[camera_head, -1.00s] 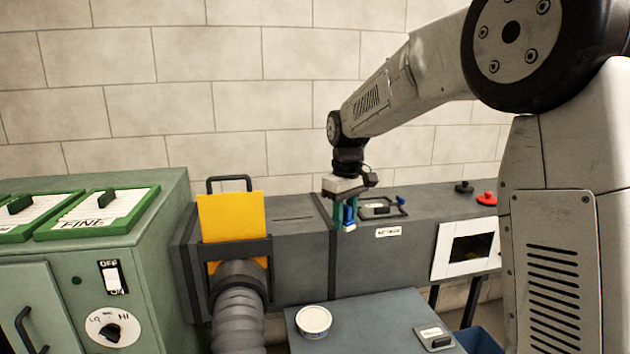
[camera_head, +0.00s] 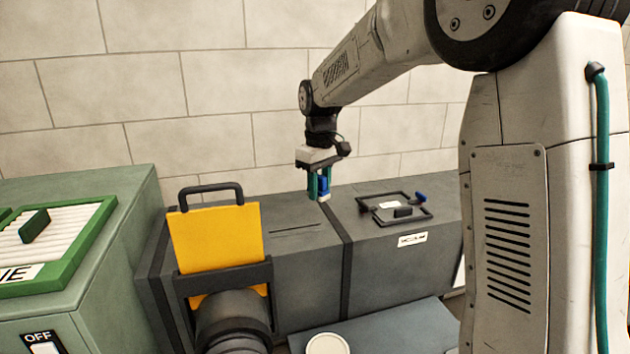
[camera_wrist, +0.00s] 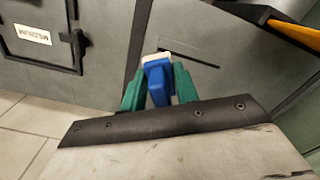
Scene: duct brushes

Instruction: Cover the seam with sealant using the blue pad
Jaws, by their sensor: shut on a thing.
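The blue pad (camera_head: 322,187) is held between the green fingers of my gripper (camera_head: 320,193), which is shut on it. In the wrist view the blue pad (camera_wrist: 157,82) points away from my gripper (camera_wrist: 158,90), with a pale cream face at its tip. The seam (camera_head: 346,265) is a dark band around the grey duct (camera_head: 295,250). The pad's tip is at or just above the duct top near the seam's far end; contact is unclear. The seam (camera_wrist: 141,40) lies just left of the pad in the wrist view. Sealant on it cannot be made out.
A white-lidded tub (camera_head: 327,344) stands on the grey table (camera_head: 390,330) in front. A yellow plate (camera_head: 217,238) with a black handle rises from the duct at left. A latched hatch (camera_head: 395,208) lies right of the seam. A green cabinet (camera_head: 120,220) is far left.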

